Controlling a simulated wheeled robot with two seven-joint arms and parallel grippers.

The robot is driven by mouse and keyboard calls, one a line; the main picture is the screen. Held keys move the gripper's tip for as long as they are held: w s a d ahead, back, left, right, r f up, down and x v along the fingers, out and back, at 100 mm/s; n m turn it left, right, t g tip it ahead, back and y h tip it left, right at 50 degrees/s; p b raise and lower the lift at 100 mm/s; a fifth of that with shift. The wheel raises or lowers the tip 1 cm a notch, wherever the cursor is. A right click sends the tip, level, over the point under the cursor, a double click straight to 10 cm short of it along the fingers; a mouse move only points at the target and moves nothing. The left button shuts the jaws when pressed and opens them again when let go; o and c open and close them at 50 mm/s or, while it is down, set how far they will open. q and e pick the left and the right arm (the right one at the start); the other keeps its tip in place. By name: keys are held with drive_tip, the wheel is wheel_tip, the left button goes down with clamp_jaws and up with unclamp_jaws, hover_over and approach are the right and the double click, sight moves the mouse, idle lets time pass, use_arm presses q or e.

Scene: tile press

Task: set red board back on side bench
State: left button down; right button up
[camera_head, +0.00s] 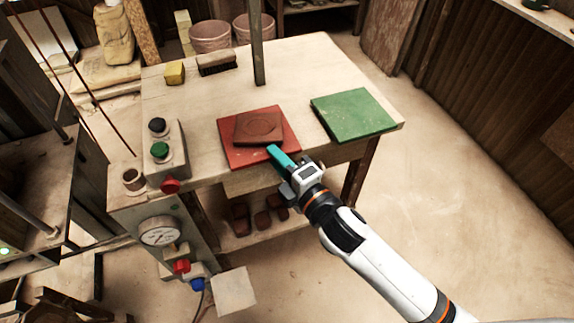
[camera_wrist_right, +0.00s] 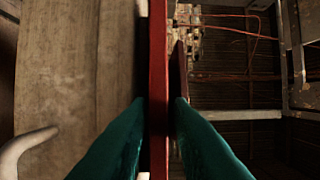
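The red board (camera_head: 284,121) is at the front middle of the side bench (camera_head: 205,105), near its front edge. A brown tile (camera_head: 259,125) with a round stamped mark lies on the board. My right gripper (camera_head: 280,155) is at the board's front edge, one teal finger over its top. In the right wrist view the red board (camera_wrist_right: 158,60) is edge-on between the two teal fingers (camera_wrist_right: 160,105), which look closed on it. I cannot tell whether the board rests fully on the bench. My left gripper is out of view.
A green board (camera_head: 352,114) lies at the bench's right end. A post (camera_head: 257,45) rises behind the red board. A button box (camera_head: 163,150), a yellow block (camera_head: 174,72) and a brush (camera_head: 216,63) are to the left. Several brown pieces (camera_head: 262,220) sit on the shelf below.

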drive_tip(key=b+v, duration=0.1)
drive_tip(key=v, duration=1.1)
drive_tip(key=w+d+f+m+g+h+p, duration=0.1)
drive_tip(key=w+d+f+m+h, duration=0.15)
drive_tip(key=f, duration=0.65)
drive_tip(key=w+d+f+m+g+h+p, duration=0.1)
drive_tip(key=w+d+f+m+h, duration=0.2)
drive_tip(key=f, duration=0.6)
drive_tip(key=s+d+f+m+g+h+p, duration=0.1)
drive_tip(key=s+d+f+m+g, duration=0.2)
drive_tip(key=f, duration=0.5)
drive_tip(key=s+d+f+m+g+h+p, duration=0.15)
drive_tip(key=s+d+f+m, duration=0.3)
drive_tip(key=f, duration=0.45)
drive_tip(key=s+d+f+m+g, duration=0.1)
drive_tip(key=s+f+m+g, duration=0.1)
drive_tip(key=s+f, duration=0.3)
drive_tip(key=s+d+f+m+g+h+p, duration=0.1)
drive_tip(key=s+f+m+g, duration=0.2)
drive_tip(key=s, duration=1)
drive_tip(key=s+d+f+m+g+h+p, duration=0.1)
drive_tip(key=s+f+m, duration=0.3)
drive_tip(key=s+f, duration=0.4)
drive_tip(key=shift+s+d+g, duration=0.4)
drive_tip(key=shift+s+g, duration=0.35)
drive_tip(key=shift+s, duration=0.1)
